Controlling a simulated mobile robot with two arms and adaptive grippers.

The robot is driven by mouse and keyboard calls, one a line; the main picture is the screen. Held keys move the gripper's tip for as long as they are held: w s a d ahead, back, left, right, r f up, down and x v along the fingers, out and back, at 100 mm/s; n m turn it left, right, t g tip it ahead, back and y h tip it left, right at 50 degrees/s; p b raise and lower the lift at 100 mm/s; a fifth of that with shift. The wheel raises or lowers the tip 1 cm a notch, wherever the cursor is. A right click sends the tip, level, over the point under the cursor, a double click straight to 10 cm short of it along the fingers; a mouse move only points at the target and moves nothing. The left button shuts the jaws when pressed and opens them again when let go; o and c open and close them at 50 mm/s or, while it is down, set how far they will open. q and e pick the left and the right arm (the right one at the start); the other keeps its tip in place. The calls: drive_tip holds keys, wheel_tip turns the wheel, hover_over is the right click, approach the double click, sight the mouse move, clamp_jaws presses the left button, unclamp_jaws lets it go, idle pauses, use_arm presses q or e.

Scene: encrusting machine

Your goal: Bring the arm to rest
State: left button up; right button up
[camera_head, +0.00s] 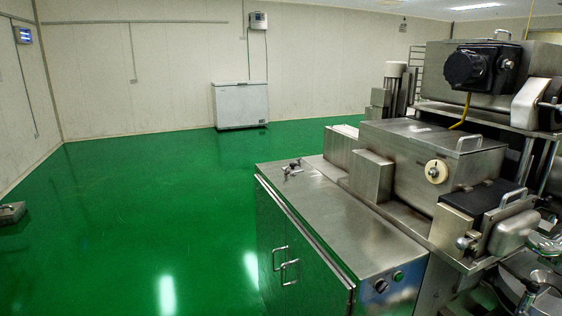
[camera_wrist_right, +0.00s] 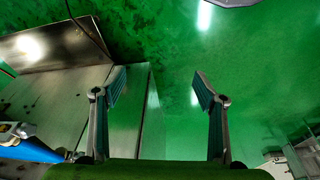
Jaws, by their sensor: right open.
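My right gripper (camera_wrist_right: 160,86) shows in the right wrist view with its two fingers wide apart. Nothing is between them, and green floor and a metal edge show beyond.
The green floor (camera_head: 150,200) is open on the left and in the middle. A white chest freezer (camera_head: 240,105) stands by the far wall. A steel surface (camera_wrist_right: 60,65) lies left of my right gripper.

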drive_tip(key=s+f+g+b, duration=0.1)
drive_tip(key=s+f, duration=0.2)
drive_tip(key=f, duration=0.6)
drive_tip(key=s+f+b, duration=0.1)
drive_tip(key=s+f, duration=0.2)
drive_tip(key=f, duration=0.6)
drive_tip(key=s+d+f+b, duration=0.3)
drive_tip(key=s+f, duration=1)
drive_tip(key=s, duration=0.1)
drive_tip(key=shift+d+f+g, duration=0.2)
drive_tip(key=shift+f+g, duration=0.1)
drive_tip(key=shift+g, duration=0.1)
